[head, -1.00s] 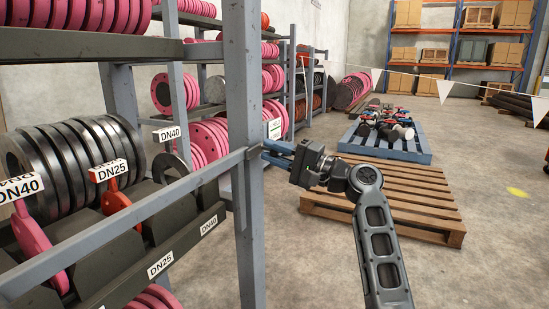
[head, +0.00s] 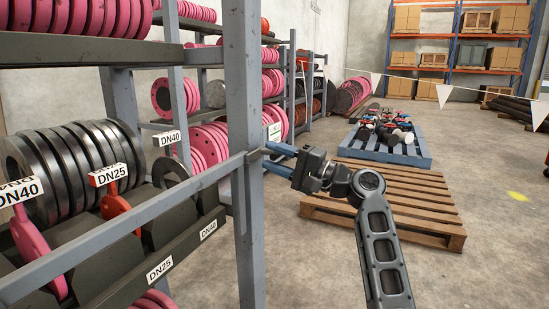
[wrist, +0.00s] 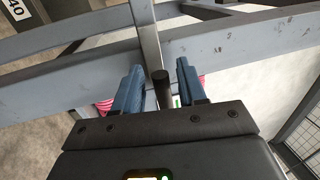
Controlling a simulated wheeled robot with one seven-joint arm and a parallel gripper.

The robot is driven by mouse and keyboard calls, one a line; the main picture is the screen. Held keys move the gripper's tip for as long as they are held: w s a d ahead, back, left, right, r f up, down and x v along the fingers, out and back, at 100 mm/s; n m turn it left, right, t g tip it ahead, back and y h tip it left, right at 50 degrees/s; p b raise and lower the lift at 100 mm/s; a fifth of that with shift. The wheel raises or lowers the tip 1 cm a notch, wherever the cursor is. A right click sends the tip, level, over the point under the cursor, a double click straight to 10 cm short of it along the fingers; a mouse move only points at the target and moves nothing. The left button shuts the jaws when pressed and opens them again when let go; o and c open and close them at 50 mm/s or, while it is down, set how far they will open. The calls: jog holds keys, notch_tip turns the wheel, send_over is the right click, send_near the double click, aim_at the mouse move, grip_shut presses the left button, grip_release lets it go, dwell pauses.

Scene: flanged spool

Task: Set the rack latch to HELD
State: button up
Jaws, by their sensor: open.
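A long grey bar (head: 130,218) crosses the front of the near rack and meets the upright post (head: 245,120). A small brownish fitting (head: 254,155), perhaps part of the latch, sits at that joint. In the wrist view a dark round peg (wrist: 162,92) stands between my fingers, with gaps on both sides. I cannot tell whether it is the latch handle. My gripper (head: 276,158) is open, its two blue fingers pointing left at the post; it also shows in the wrist view (wrist: 160,72). No HELD marking is readable, and the latch's setting cannot be told.
The rack holds black flanged discs (head: 75,160) and pink ones (head: 60,17), with DN25 and DN40 labels. A wooden pallet (head: 390,195) lies behind my arm, and a blue pallet (head: 385,146) with parts stands beyond.

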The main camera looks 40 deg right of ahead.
jog(key=v, duration=0.7)
jog(key=shift+s, duration=0.2)
jog(key=s+a+f+g+h, duration=0.1)
jog(key=s+a+f+h, duration=0.15)
jog(key=f, duration=0.35)
jog(key=s+a+f+g+h, duration=0.1)
jog(key=a+f, duration=0.2)
jog(key=f, duration=0.4)
jog(key=s+a+f+g+h, duration=0.1)
jog(key=s+a+f+h, duration=0.15)
jog(key=f, duration=0.35)
jog(key=s+a+f+n+g+h, duration=0.1)
jog(key=s+a+f+n, duration=0.1)
jog(key=s+a+f, duration=0.3)
jog(key=s+a+f+n+g+h, duration=0.1)
jog(key=s+a+f, duration=0.2)
jog(key=s, duration=0.4)
jog(key=s+a+r+n, duration=0.3)
jog(key=s+n, duration=0.1)
jog(key=s, duration=0.3)
jog(key=s+a+r+n+y, duration=0.1)
jog(key=s+a+r+n, duration=0.2)
jog(key=s, duration=0.4)
jog(key=s+a+r+n, duration=0.3)
jog(key=s+a+n, duration=0.1)
jog(key=s, duration=0.2)
notch_tip(320, 180, up, 15)
jog(key=p, duration=1.5)
jog(key=shift+d+f+t, duration=0.15)
jog(key=shift+t, duration=0.25)
